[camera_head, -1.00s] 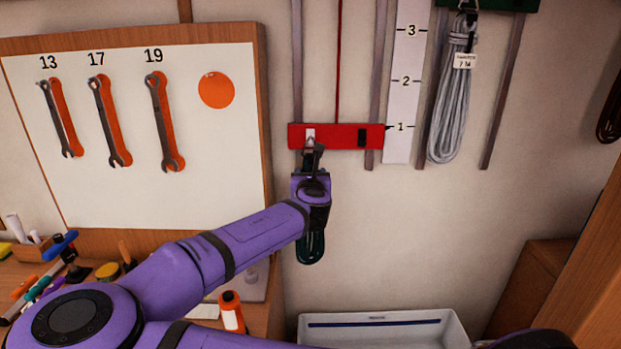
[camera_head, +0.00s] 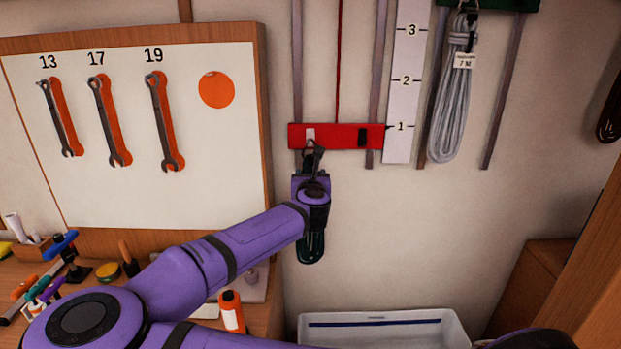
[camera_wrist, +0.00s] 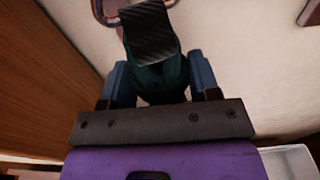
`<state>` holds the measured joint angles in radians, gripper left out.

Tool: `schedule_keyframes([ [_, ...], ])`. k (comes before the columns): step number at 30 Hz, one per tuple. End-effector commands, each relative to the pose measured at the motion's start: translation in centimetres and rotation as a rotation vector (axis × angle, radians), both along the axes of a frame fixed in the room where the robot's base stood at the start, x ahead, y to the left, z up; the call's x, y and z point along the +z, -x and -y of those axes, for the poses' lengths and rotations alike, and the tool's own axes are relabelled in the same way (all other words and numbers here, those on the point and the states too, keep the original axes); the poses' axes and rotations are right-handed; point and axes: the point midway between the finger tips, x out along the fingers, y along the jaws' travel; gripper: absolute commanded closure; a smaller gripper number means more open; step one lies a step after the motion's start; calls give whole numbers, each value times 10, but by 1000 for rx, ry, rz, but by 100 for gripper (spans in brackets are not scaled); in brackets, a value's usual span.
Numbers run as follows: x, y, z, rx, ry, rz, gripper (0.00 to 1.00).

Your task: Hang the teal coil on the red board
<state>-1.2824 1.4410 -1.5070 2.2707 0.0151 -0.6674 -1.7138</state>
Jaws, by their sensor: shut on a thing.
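My gripper (camera_head: 312,183) is shut on the teal coil (camera_head: 311,248), just below the red board (camera_head: 336,142). The coil's dark teal lower loops hang below my gripper. In the wrist view the coil (camera_wrist: 160,78) is between the two fingers, with a black strap (camera_wrist: 148,32) around it and a metal ring beyond. In the head view a dark loop at the coil's top reaches the board's lower edge, by the white plate (camera_head: 310,134). I cannot tell whether it touches a hook. A black plate (camera_head: 362,138) sits at the board's right.
A grey coil (camera_head: 452,105) hangs on a green board (camera_head: 500,4) at the upper right. A numbered white scale (camera_head: 403,90) stands right of the red board. A wrench board (camera_head: 215,180) is at the left. A white bin (camera_head: 385,328) is below.

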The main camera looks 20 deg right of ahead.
Motion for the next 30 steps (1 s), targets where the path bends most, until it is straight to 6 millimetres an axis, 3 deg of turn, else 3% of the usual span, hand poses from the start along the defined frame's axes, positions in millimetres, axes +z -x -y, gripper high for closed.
schedule_keyframes([
  [1,1,0,0,0,-1,1,83],
  [2,1,0,0,0,-1,1,37],
  [5,0,0,0,0,-1,1,14],
  [17,0,7,-3,1,1,-1,14],
  [30,5,77,-26,2,1,0,14],
])
